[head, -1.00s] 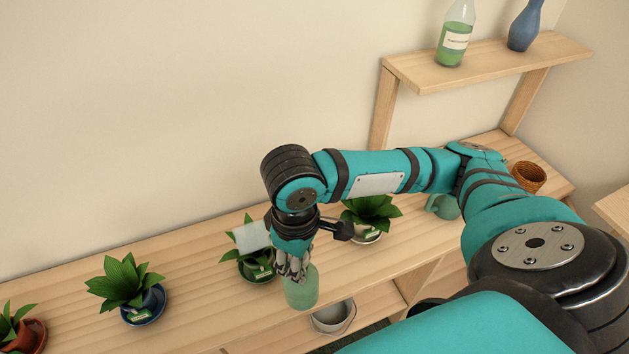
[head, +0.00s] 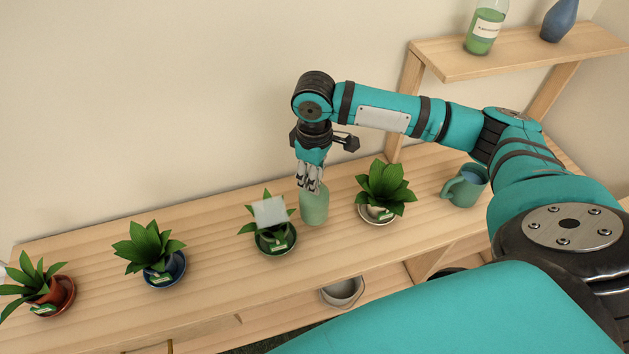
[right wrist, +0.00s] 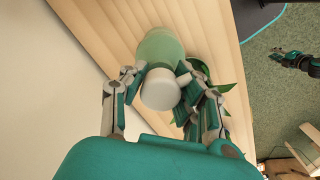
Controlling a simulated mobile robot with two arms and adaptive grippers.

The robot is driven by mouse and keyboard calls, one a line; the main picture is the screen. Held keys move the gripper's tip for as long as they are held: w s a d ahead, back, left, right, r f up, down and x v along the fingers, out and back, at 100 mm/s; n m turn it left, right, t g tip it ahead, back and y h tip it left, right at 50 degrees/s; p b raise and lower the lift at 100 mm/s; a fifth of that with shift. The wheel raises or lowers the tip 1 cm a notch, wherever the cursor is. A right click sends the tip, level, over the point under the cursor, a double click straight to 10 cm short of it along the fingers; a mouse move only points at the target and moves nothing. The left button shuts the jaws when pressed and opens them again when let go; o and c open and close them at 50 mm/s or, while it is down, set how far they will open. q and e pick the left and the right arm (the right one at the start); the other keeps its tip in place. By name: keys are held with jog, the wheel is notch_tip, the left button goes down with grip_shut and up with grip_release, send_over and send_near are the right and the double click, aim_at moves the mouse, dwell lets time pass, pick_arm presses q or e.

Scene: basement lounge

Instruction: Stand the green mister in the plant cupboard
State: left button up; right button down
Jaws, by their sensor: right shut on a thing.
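The green mister (head: 314,208) is a pale green bottle, upright at the back of the wooden bench between two potted plants. My right gripper (head: 309,186) is shut on its top from above. In the right wrist view the mister's white cap (right wrist: 160,90) sits between the fingers, with the green body beyond it. I cannot tell whether its base touches the bench. A small dark and teal shape at the right wrist view's right edge looks like my left gripper (right wrist: 290,56); its jaws are too small to read. I cannot make out which part is the plant cupboard.
Potted plants (head: 385,188) stand along the bench (head: 215,255), one behind a pale square (head: 270,211). A teal mug (head: 466,188) stands right. A grey bowl (head: 343,291) is below. A raised shelf (head: 515,55) holds a labelled green bottle (head: 485,28) and blue vase (head: 559,20).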

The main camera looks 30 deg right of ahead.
aim_at(314, 199)
jog(key=shift+w+d+f+p, duration=0.15)
jog(key=shift+f+p, duration=0.4)
jog(key=shift+f, duration=1.2)
jog(key=c, duration=1)
grip_release()
jog(key=shift+f, duration=0.1)
